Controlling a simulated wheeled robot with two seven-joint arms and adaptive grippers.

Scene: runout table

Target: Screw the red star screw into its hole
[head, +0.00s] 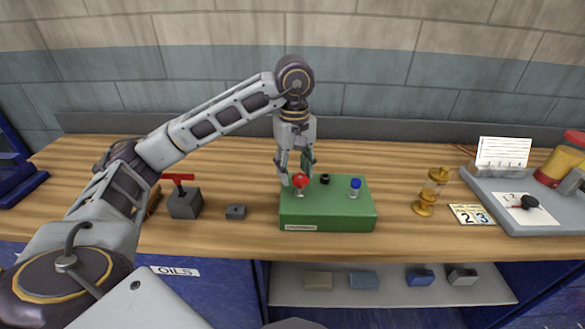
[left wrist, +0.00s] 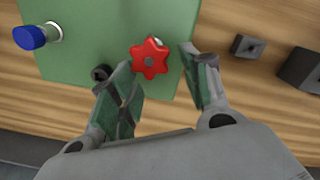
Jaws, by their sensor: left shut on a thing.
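The red star screw (head: 300,180) is above the left part of the green block (head: 327,212). Its pale shank shows beneath the head, over the block's top; I cannot tell how deep it sits. My left gripper (head: 296,180) points down from above, its fingertips shut on the star head. In the left wrist view the red star (left wrist: 149,59) lies between the two green-padded fingertips (left wrist: 158,65), with a bit of bright metal behind it. The hole itself is hidden. My right gripper is not in view.
A blue-capped screw (head: 355,187) and a small black knob (head: 325,179) stand on the block. Right are an amber object (head: 430,192) and a grey tray (head: 485,195).

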